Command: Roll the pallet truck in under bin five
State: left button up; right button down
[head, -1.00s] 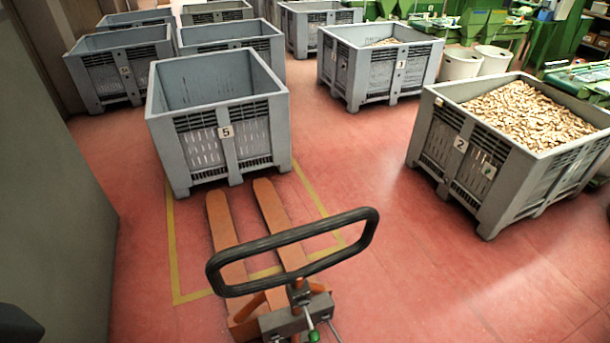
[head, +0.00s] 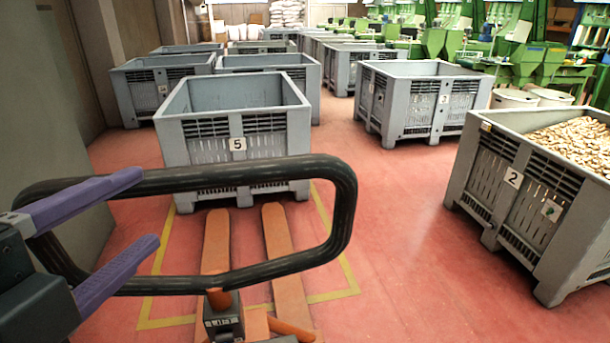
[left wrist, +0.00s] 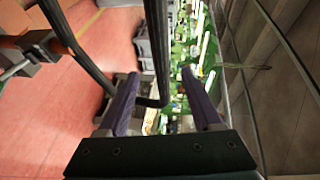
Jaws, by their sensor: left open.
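Bin five (head: 205,148) is a grey, empty-looking slatted bin with a "5" label, standing beyond the pallet truck. The truck's orange forks (head: 216,250) point at its front, their tips close to its lower edge. I cannot tell whether any part is under it. The truck's black loop handle (head: 255,172) fills the near view. My left gripper (head: 150,206) is open at the handle's left side, its purple fingers overlapping the loop. In the left wrist view the handle bar (left wrist: 155,50) shows between the open fingers (left wrist: 161,98). My right gripper is out of view.
Bin two (head: 485,192), full of corks, stands at the right. Another grey bin (head: 400,110) stands behind it, and several more stand at the back. A grey wall is close on the left. Yellow floor lines (head: 335,295) surround the forks. Red floor lies clear between bins five and two.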

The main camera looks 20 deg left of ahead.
aim_at(177, 185)
pick_arm(q)
jog(key=p+x, duration=0.2)
jog(key=x, duration=0.7)
jog(key=shift+w+a, duration=0.15)
jog(key=shift+w, duration=0.25)
grip_shut()
dwell(1.1)
